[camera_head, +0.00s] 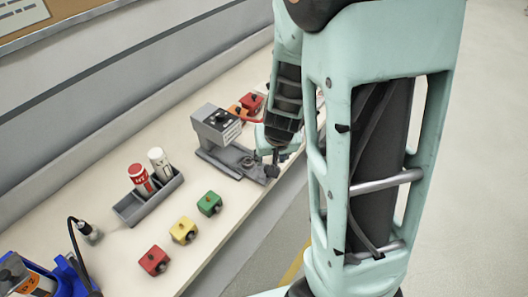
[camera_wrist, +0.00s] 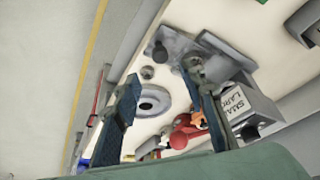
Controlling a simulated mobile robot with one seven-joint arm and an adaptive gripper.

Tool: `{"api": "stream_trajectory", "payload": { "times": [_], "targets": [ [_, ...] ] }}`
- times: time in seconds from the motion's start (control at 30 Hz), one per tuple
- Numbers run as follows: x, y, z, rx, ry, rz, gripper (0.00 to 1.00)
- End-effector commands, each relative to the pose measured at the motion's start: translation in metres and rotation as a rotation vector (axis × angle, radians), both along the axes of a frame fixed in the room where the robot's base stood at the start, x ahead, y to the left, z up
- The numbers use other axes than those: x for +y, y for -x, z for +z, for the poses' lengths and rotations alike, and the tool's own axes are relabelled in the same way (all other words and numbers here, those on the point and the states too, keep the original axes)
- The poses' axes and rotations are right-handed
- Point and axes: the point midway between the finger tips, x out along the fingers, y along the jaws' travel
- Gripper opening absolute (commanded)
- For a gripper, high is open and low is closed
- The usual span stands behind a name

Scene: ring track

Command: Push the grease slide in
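A grey station with an upright labelled block (camera_head: 216,125) and a low base (camera_head: 222,160) stands on the bench in the head view. A dark round knob (camera_head: 272,171) sits at the base's front end and seems to belong to the slide. The wrist view shows the labelled block (camera_wrist: 250,106), the dark knob (camera_wrist: 160,53) and a grey ring (camera_wrist: 151,100). My gripper (camera_head: 270,153) is over the front end of the station. In the wrist view my gripper (camera_wrist: 163,75) has its fingers spread with nothing held. I cannot tell whether it touches the knob.
A grey tray (camera_head: 130,211) holds a red and a white container. Green (camera_head: 210,204), yellow (camera_head: 184,230) and red (camera_head: 154,260) blocks line the bench's front. A blue item (camera_head: 70,276) stands at lower left.

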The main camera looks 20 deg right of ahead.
Motion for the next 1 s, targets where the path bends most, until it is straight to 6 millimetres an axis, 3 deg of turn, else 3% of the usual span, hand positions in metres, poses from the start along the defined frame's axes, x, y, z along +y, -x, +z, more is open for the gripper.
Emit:
{"api": "stream_trajectory", "payload": {
  "times": [0.5,0.7,1.0],
  "targets": [
    [-0.004,-0.032,-0.08,0.0,-0.001,-0.002,0.38],
    [-0.004,-0.038,-0.092,-0.001,-0.001,-0.001,0.38],
    [-0.004,-0.039,-0.093,-0.001,-0.001,0.0,0.38]
  ]
}}
